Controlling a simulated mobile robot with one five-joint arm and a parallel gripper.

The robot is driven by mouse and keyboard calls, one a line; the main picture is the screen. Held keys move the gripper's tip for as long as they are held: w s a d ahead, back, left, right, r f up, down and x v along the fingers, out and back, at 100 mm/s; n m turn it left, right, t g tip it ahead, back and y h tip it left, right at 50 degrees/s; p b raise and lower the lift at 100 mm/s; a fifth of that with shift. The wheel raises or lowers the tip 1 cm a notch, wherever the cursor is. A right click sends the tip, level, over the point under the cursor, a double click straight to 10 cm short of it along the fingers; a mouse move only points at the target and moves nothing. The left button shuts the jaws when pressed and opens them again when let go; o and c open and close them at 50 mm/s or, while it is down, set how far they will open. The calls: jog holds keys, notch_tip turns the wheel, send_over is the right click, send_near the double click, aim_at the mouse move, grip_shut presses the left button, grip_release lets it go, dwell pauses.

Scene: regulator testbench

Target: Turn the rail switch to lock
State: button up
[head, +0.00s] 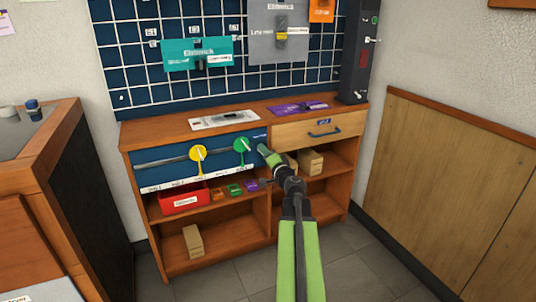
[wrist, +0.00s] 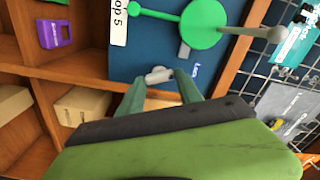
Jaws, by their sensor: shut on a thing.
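The rail switch (wrist: 158,74) is a small light grey lever on the blue rail panel (wrist: 130,55), at the panel's edge. In the wrist view it lies between the fingertips of my gripper (wrist: 160,80), which is shut on it. In the head view my gripper (head: 264,151) reaches the right end of the blue panel (head: 172,171) and hides the switch. A small label (wrist: 196,70) sits beside the switch; its text is too small to read for sure.
A green disc slider (head: 241,145) is just left of my gripper, with a yellow one (head: 198,153) farther left on the rail. A wooden drawer (head: 340,128) is to the right. Below, shelves hold a red bin (head: 184,201) and cardboard boxes (head: 311,161).

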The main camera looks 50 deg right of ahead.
jog(key=shift+a+n, duration=0.1)
jog(key=shift+n, duration=1.9)
jog(key=o, duration=1.4)
jog(key=shift+f, duration=0.1)
